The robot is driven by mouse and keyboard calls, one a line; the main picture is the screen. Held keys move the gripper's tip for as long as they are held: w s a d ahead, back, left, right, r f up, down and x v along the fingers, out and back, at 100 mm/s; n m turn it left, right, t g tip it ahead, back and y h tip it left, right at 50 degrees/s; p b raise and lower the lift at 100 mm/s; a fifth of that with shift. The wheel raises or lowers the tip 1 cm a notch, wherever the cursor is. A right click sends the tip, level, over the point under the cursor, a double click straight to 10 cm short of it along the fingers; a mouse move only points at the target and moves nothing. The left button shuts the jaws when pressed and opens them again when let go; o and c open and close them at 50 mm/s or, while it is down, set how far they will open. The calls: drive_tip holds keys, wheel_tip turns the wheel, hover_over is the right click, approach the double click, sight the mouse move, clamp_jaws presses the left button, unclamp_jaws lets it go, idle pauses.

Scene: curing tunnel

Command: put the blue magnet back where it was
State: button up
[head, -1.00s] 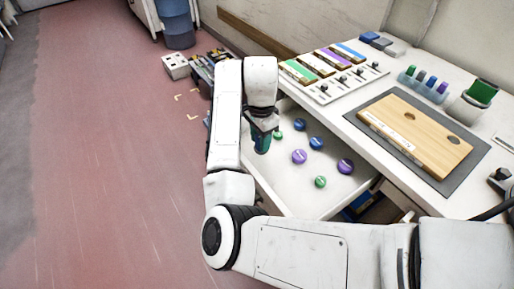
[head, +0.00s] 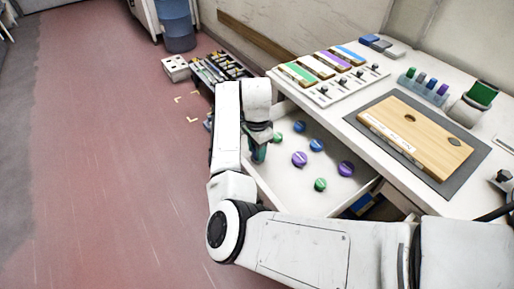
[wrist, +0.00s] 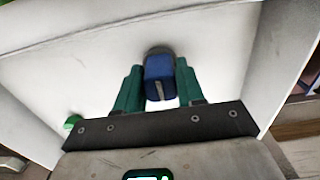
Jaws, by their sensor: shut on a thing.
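My gripper (head: 260,152) reaches down into the open white drawer (head: 290,195), near its left side. In the wrist view its green fingers (wrist: 158,92) are shut on a blue magnet (wrist: 160,82), one finger on each side. The held magnet is close to the pale drawer floor, but I cannot tell whether it touches. Other magnets lie in the drawer: two blue ones (head: 316,145) (head: 299,126), two purple ones (head: 299,158) (head: 345,168), and green ones (head: 278,138) (head: 320,184). A green magnet also shows at the left in the wrist view (wrist: 73,122).
The white desk (head: 370,90) stands above the drawer at the right. On it are a wooden board (head: 425,135) on a grey mat (head: 480,160), a row of coloured blocks (head: 320,66) and a holder with coloured items (head: 425,85). A crate (head: 218,70) stands on the red floor.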

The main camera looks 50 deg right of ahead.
drive_tip(key=o, duration=1.2)
drive_tip(key=shift+c, duration=0.2)
wheel_tip(320, 180, up, 12)
drive_tip(key=shift+r+p, duration=0.15)
drive_tip(key=shift+p, duration=0.15)
